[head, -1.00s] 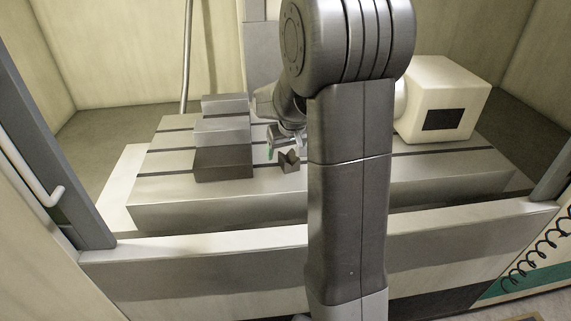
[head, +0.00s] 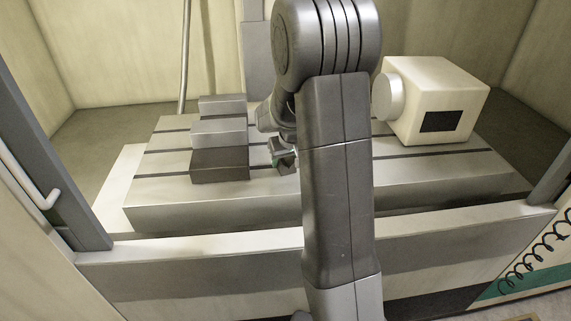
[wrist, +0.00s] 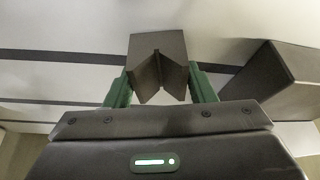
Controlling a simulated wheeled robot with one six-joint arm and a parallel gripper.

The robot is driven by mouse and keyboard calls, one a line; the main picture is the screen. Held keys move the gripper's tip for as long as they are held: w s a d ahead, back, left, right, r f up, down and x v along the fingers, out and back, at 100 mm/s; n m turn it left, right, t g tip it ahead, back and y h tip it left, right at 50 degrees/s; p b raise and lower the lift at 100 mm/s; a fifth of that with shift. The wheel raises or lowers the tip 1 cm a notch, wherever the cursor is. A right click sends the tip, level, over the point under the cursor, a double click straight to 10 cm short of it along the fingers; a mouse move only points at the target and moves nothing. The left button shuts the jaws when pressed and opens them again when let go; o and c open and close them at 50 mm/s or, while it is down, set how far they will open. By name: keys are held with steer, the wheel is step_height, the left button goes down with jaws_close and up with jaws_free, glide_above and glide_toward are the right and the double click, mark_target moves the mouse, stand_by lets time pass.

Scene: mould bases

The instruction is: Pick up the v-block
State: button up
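The v-block (wrist: 145,58) is a small dark grey block with a V-shaped notch. In the wrist view it sits between the two green fingers of my gripper (wrist: 160,88), one at each side. The fingers are at or very close to its sides; I cannot tell whether they press on it. In the head view the v-block (head: 287,168) is at the slotted table, partly hidden by my gripper (head: 277,157) and arm. No clear gap shows under it.
Stepped grey blocks (head: 220,165) stand close to the left of the v-block on the slotted table (head: 230,205). A cream machine unit (head: 440,85) with a round face stands at the right. The table's front left is clear. A front wall (head: 180,250) runs before the table.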

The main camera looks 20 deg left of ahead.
jaws_close()
steer(key=shift+r, duration=0.1)
